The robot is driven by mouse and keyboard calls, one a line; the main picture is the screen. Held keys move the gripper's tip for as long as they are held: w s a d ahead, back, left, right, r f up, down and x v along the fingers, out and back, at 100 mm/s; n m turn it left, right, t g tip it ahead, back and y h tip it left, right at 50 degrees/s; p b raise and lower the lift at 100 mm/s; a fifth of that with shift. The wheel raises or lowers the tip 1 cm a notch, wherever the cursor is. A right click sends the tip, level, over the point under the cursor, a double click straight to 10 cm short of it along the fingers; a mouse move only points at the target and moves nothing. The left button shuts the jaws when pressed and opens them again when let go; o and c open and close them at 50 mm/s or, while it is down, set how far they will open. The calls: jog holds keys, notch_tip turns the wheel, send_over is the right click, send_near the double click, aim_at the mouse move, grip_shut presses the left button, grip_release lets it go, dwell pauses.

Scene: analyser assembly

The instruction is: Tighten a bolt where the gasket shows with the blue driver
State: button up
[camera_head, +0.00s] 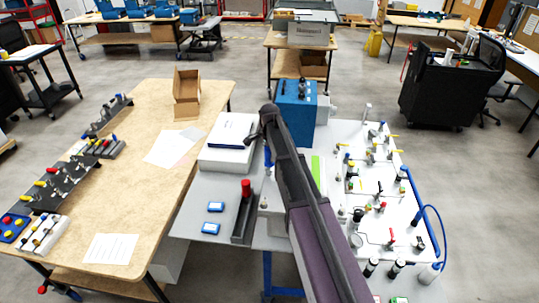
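My arm reaches up from the bottom of the head view, with its dark end (266,122) over the grey bench beside a white box. My gripper's fingers are too small and dark to make out. A thin blue piece (267,157) shows just below the arm's end; I cannot tell whether it is the blue driver or whether it is held. A white panel (345,212) with several valves, gauges and fittings lies right of my arm. I cannot make out the gasket or single bolts; my arm covers part of the panel's left side.
A blue box (296,108) stands behind my arm's end. The white box (228,142), a dark tray (243,222) with a red-topped cylinder (246,188) and two small blue boxes are on the grey bench. Racks with coloured handles (62,178) line the wooden table (140,190).

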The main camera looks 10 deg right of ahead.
grip_shut()
jog(key=shift+r, duration=0.1)
jog(key=shift+r+p, duration=2.9)
jog(key=shift+p, duration=0.1)
